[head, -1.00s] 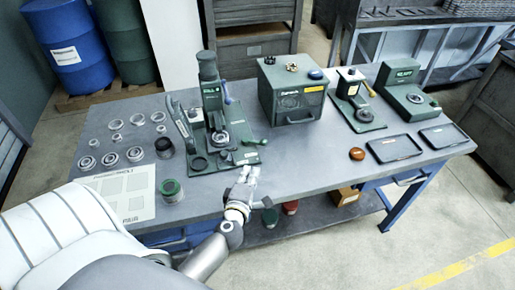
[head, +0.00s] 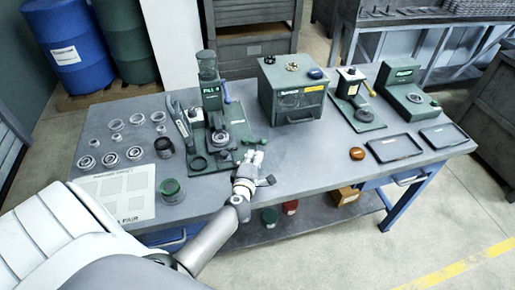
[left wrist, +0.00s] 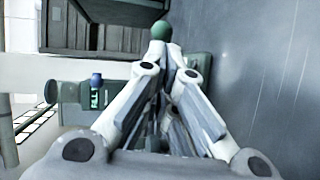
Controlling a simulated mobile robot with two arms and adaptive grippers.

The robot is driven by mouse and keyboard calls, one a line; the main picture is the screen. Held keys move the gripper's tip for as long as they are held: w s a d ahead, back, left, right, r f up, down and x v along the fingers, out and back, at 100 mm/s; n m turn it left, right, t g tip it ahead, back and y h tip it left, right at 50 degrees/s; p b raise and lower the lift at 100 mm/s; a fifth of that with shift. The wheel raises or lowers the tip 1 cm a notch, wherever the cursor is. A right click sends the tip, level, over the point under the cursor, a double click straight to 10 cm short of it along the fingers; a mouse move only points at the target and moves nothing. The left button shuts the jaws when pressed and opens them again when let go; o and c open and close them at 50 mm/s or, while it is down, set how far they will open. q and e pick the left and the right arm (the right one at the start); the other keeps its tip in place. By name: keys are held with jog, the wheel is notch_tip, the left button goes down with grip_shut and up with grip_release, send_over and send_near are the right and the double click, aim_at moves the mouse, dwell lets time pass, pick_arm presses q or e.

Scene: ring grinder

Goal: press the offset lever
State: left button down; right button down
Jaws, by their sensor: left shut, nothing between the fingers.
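The green ring grinder station with a tall column (head: 210,95) stands at the middle left of the table. A short lever with green knobs (head: 256,141) lies low at the right side of its base plate. No lever has a readable "offset" label. My left gripper (head: 252,157) is shut and empty, just in front of this lever. In the left wrist view a green ball knob (left wrist: 161,30) shows just beyond the closed fingertips (left wrist: 165,50). I cannot tell whether they touch. My right gripper is not in view.
A green box machine (head: 292,95) stands behind to the right, with two smaller stations farther right. Several rings and cups lie on the left of the table (head: 310,165). A brown round piece (head: 357,153) and two dark trays (head: 394,147) lie at right. The front middle is clear.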

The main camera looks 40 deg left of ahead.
aim_at(254, 141)
pick_arm(q)
jog(key=x, duration=0.5)
jog(key=shift+w+a+f+b, duration=0.1)
jog(key=shift+w+b, duration=0.2)
jog(key=shift+b, duration=0.1)
